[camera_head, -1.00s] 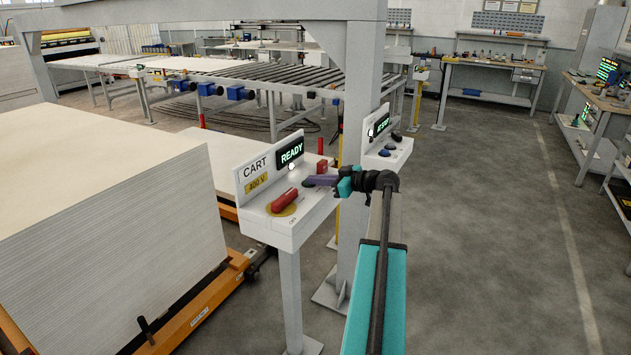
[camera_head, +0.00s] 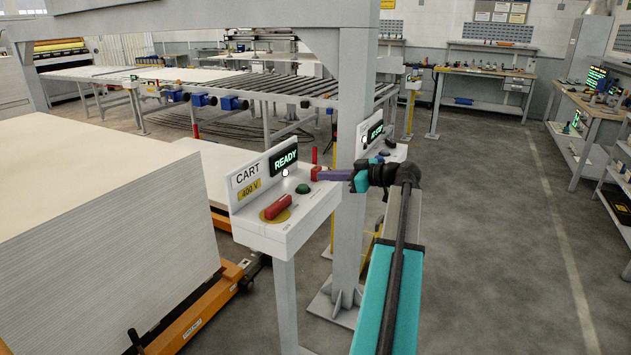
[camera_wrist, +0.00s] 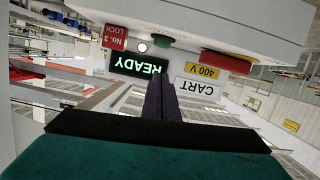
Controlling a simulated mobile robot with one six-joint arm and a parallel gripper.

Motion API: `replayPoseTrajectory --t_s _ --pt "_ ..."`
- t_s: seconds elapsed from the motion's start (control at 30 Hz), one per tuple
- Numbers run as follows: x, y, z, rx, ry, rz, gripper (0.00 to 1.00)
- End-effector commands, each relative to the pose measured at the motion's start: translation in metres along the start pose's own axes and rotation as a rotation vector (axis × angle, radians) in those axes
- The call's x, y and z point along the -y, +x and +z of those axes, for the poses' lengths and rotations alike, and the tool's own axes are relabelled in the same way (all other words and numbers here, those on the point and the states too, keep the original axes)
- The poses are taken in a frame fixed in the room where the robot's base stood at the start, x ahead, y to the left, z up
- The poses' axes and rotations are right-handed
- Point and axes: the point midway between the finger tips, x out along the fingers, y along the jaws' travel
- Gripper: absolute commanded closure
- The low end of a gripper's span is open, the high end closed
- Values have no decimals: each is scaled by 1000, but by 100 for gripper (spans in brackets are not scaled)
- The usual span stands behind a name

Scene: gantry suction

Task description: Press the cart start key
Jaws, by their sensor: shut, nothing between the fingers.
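The cart control box (camera_head: 290,232) stands on a post, with a CART label (camera_head: 246,175) and a lit green READY display (camera_head: 284,158) on its back plate. A round green key (camera_head: 303,188) sits on its top, unobstructed in the head view; it also shows in the wrist view (camera_wrist: 162,41). A red handle (camera_head: 278,207) lies on a yellow disc to its left. My gripper (camera_head: 325,175) is shut and empty, right of the green key, its tips over the box's right end in the picture. In the wrist view its dark fingers (camera_wrist: 160,82) point toward the READY display, apart from the key.
A red No. 3 LOCK block (camera_wrist: 115,37) is close to the key, beside my fingertips in the head view. A second control box (camera_head: 392,152) stands behind my wrist, by the grey gantry column (camera_head: 350,220). A board stack (camera_head: 110,240) is left; open floor lies right.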

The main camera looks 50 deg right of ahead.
Motion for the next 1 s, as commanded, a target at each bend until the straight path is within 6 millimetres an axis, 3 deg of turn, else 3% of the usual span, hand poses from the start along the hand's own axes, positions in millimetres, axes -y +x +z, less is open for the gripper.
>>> replayPoseTrajectory --t_s 0.1,0.3,1.0 --pt "0 -16 0 -1 -2 2 100" --pt "0 -28 -1 -1 -1 -1 100" --pt "1 -29 -2 -1 -2 -2 100"
